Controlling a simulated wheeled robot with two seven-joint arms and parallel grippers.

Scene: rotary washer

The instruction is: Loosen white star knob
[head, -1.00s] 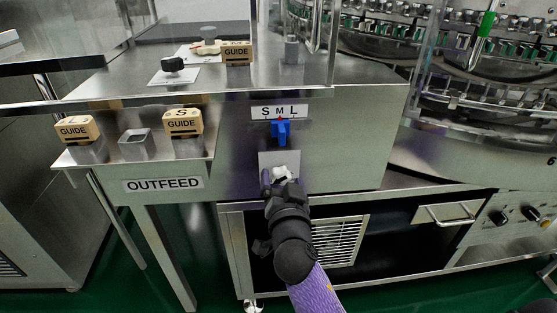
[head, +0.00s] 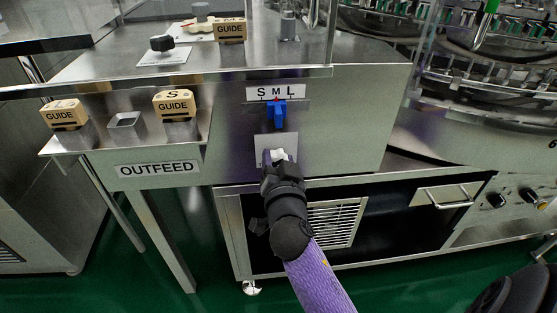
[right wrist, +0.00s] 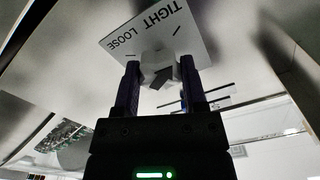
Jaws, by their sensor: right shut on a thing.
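The white star knob (head: 278,155) sits on a pale plate (head: 264,143) on the front of the steel housing, below the blue S M L pointer (head: 277,113). In the right wrist view the knob (right wrist: 158,66) stands before the plate marked TIGHT and LOOSE (right wrist: 180,25). My right gripper (head: 277,165) is at the knob, its two dark fingers on either side of it, shut on it; the fingers also show in the right wrist view (right wrist: 158,80). The gripper hides part of the knob and plate in the head view. My left gripper is not in view.
An OUTFEED shelf (head: 130,148) with GUIDE blocks (head: 174,104) juts out at the left. A black knob (head: 162,43) is on the upper deck. A cabinet with a vent grille (head: 333,224) lies below, and a drawer handle (head: 446,197) is at the right.

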